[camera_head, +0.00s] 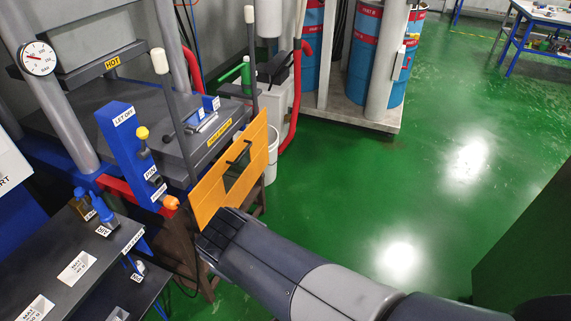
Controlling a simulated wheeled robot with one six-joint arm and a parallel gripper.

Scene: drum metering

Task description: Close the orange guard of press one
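The press (95,120) stands at the left, with a dark upper block marked HOT above a grey bed. Its orange guard (212,190) is a flat panel with a window, low at the bed's front between two upright rods with white caps. The guard does not cover the gap between bed and upper block. A black handle (240,152) shows at the window. My gripper (208,243) is just in front of the guard's lower left part, below the handle. Its fingers look close together, but their opening is not clear. Whether it touches the guard cannot be told.
A blue control post (127,150) with knobs and labels stands left of the guard. A dark bench (75,255) with labelled spots is at lower left. A white bucket (271,150) and red hose are behind the guard. Green floor (400,180) is clear to the right.

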